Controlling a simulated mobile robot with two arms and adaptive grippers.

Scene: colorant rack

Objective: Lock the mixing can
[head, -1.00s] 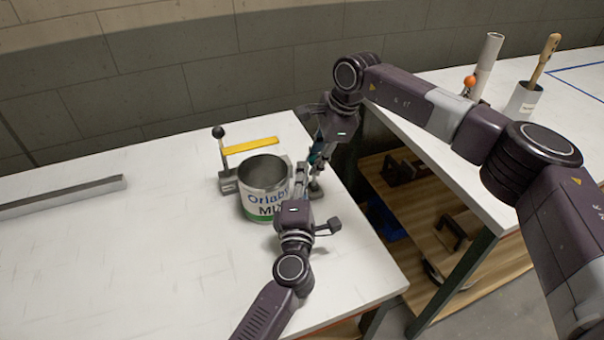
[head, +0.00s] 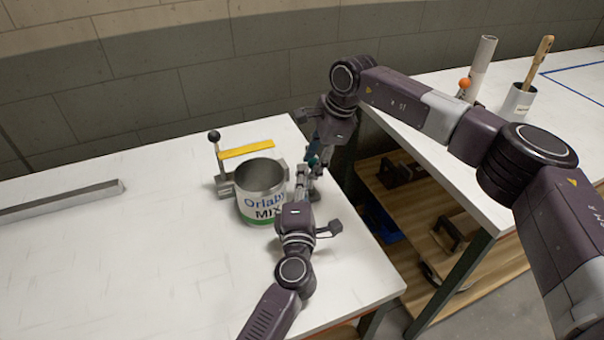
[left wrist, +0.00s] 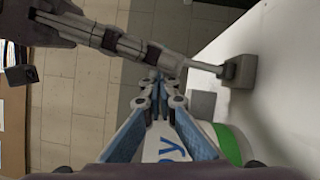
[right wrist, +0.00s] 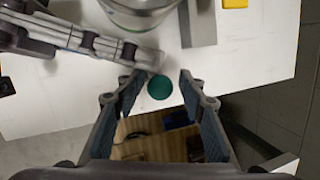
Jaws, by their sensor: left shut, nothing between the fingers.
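The mixing can (head: 262,190), grey with a white label and green band, stands upright on the white table; its side also shows in the left wrist view (left wrist: 229,145). A lever with a black knob (head: 214,136) stands upright at its left. At its right, a round green knob (right wrist: 160,87) lies between the fingers of my open right gripper (right wrist: 158,80), with a visible gap on either side. A grey rod (left wrist: 205,66) runs to a block (left wrist: 240,71) on the table. My left gripper (left wrist: 158,88) is shut and empty, close beside the can and the right gripper's fingers.
A yellow bar (head: 246,149) is behind the can. A long grey rail (head: 60,200) lies on the left. A second table (head: 440,85) on the right bears a tube (head: 481,67) and a cup with a brush (head: 517,100). The front left tabletop is clear.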

